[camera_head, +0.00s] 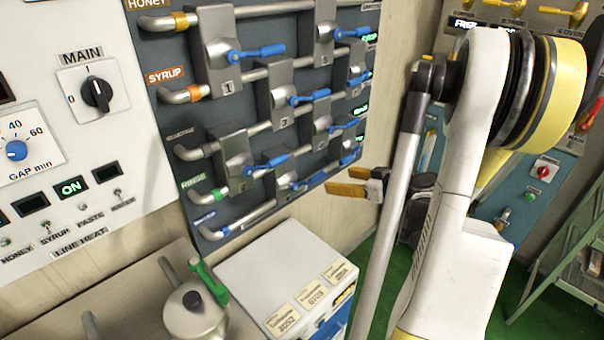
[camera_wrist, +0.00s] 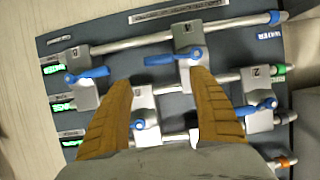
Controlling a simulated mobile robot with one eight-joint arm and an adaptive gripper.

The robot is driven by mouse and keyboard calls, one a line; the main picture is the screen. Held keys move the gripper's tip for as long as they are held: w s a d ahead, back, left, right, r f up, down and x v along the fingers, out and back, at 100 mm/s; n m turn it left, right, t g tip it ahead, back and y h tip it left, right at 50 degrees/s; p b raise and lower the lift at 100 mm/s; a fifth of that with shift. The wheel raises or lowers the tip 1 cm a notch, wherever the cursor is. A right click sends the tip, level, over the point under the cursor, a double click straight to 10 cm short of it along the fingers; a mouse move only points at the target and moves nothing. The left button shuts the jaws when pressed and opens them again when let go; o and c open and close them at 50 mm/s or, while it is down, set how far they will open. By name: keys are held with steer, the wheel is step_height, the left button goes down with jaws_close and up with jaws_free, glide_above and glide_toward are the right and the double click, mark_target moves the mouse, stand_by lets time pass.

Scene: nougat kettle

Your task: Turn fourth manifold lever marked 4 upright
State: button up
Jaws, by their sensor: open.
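The manifold is a dark wall panel (camera_head: 181,128) with pipes and several grey valve blocks with blue levers. The lowest middle block (camera_head: 284,180) appears to be number 4; its mark is too small to read surely. Its blue lever (camera_head: 310,181) points right, lying nearly level. In the wrist view, which is turned over, this lever (camera_wrist: 173,60) points left, just beyond my fingertips. My gripper (camera_head: 340,181) is open and empty, right of the lever in the head view. Its two orange-brown fingers also show in the wrist view (camera_wrist: 158,80), apart from each other.
Lever 2 (camera_wrist: 262,107) is right of my fingers; another blue lever (camera_wrist: 88,75) is left, and one (camera_wrist: 138,125) shows between them. A white box (camera_head: 283,262) and a kettle-like pot (camera_head: 193,315) with a green handle stand below the panel.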

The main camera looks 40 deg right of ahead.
mark_target(318, 176)
steer(key=b+x, duration=0.3)
steer(key=x, duration=0.7)
steer(key=shift+w+f, duration=0.1)
steer(key=shift+w, duration=0.15)
steer(key=shift+c, duration=0.3)
steer(key=c, duration=1.4)
